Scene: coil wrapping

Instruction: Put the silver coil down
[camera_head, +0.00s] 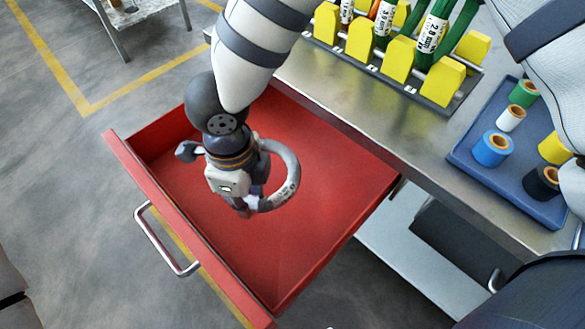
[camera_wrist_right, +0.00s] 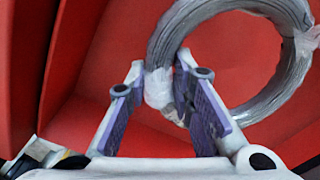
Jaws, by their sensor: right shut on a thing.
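The silver coil (camera_head: 293,172) is a grey ring inside the outline of the open red drawer (camera_head: 325,150). My right gripper (camera_head: 247,204) is shut on one side of the ring. In the right wrist view the coil (camera_wrist_right: 262,101) stands out beyond the purple-padded fingers of the gripper (camera_wrist_right: 170,105), with clear wrap around the held part. The red drawer floor (camera_wrist_right: 230,60) lies behind it. I cannot tell whether the coil touches the floor. My left gripper is not in view.
The drawer is otherwise empty, with a metal handle (camera_head: 165,242) on its front. Above it, a metal worktop (camera_head: 330,88) bears yellow holders (camera_head: 359,38) with green coils and a blue tray (camera_head: 470,165) of tape rolls.

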